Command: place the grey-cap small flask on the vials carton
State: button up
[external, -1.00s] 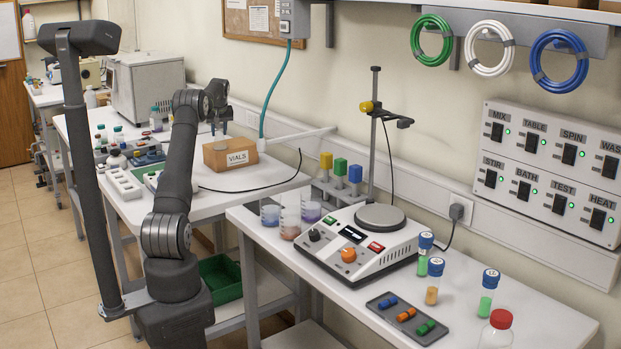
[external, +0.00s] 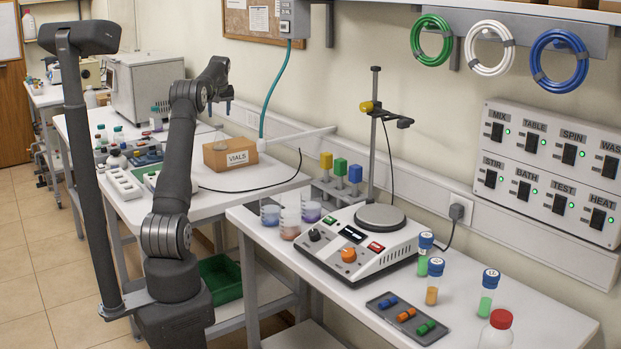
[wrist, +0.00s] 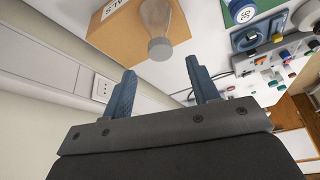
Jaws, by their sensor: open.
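The vials carton (external: 217,161) is a brown box with a white VIALS label, on the far bench in the external view. It also shows at the top of the wrist view (wrist: 112,38). The grey-cap small flask (wrist: 156,16) is translucent, with its grey cap towards the wrist camera. It appears to stand on the carton's top; its base is cut off or hidden. In the external view it is only a faint shape above the carton. My gripper (external: 219,105) is above the carton. Its two blue fingers (wrist: 160,68) are apart, empty and clear of the flask.
A teal hose (external: 272,92) hangs behind the carton, near a wall rail. Small bottles and trays (external: 140,158) stand to the carton's left. A black cable (external: 255,188) crosses the bench to its right. A stirrer (external: 350,245) is on the nearer bench.

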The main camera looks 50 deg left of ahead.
aim_at(219, 125)
jog(key=shift+v, duration=1.25)
jog(key=x, duration=1.2)
jog(key=shift+a+f, duration=0.1)
jog(key=shift+r, duration=1.55)
jog(key=shift+f, duration=0.1)
